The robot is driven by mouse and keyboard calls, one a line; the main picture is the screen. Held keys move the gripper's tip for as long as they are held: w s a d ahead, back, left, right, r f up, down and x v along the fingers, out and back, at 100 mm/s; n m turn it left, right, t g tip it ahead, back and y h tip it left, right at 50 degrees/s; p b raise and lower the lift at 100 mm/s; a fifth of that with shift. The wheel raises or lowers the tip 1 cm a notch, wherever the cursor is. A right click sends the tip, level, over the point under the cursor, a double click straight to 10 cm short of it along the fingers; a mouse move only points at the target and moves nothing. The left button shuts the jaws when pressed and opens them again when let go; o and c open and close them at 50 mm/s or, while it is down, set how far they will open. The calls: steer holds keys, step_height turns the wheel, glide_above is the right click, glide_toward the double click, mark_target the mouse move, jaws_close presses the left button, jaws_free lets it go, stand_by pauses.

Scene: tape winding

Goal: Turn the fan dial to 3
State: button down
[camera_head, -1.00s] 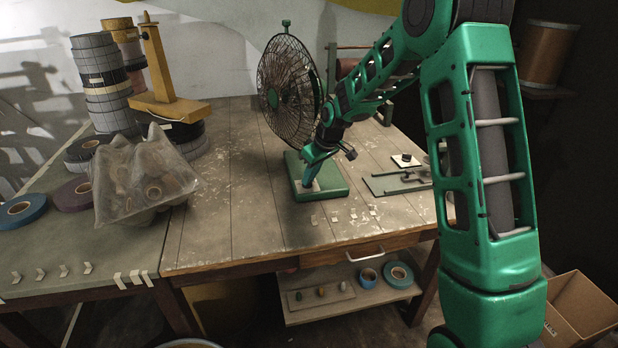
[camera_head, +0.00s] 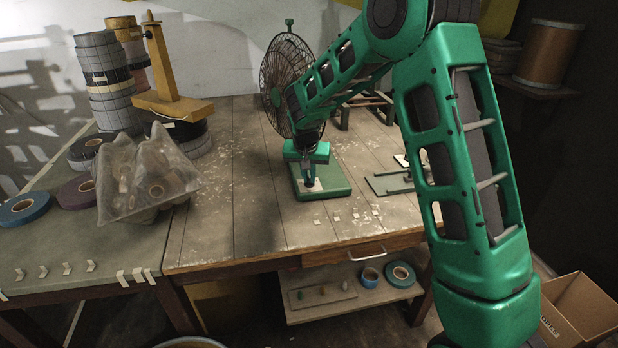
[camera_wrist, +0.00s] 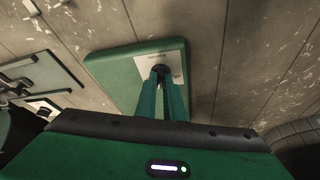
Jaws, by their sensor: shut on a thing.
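The fan (camera_head: 284,80) stands on the wooden table, with a round wire cage and a green base (camera_head: 334,190). My gripper (camera_head: 310,183) points down at the front of the base. In the wrist view, my gripper (camera_wrist: 161,78) has its two green fingers close together, shut on the small dark dial (camera_wrist: 161,69). The dial sits on a pale label plate (camera_wrist: 146,62) on the green base (camera_wrist: 112,80). The fingers hide most of the dial, and the marks on the plate are too small to read. My arm covers part of the fan cage.
A green plate with small parts (camera_head: 388,183) lies right of the fan base. A bag-like translucent bundle (camera_head: 145,180) and tape rolls (camera_head: 24,207) lie on the left table. Several small pale scraps lie in front of the base. The table's middle left is clear.

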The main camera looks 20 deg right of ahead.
steer(key=m, duration=0.2)
steer(key=m+h, duration=0.1)
steer(key=shift+w+a+m+g, duration=0.2)
steer(key=shift+a+m+g, duration=0.05)
steer(key=shift+m+g, duration=0.15)
steer(key=shift+w+m+g+h, duration=0.1)
steer(key=shift+m+g+h, duration=0.25)
steer(key=shift+m, duration=0.65)
steer(key=shift+w+m+g+h, duration=0.1)
steer(key=shift+m+g+h, duration=0.2)
steer(key=shift+m, duration=0.7)
steer(key=shift+r, duration=0.1)
steer(key=c, duration=1.9)
jaws_free()
steer(key=shift+s, duration=0.1)
steer(key=shift+o, duration=0.2)
steer(key=v, duration=1)
steer(key=shift+r, duration=0.35)
steer(key=shift+a, duration=0.1)
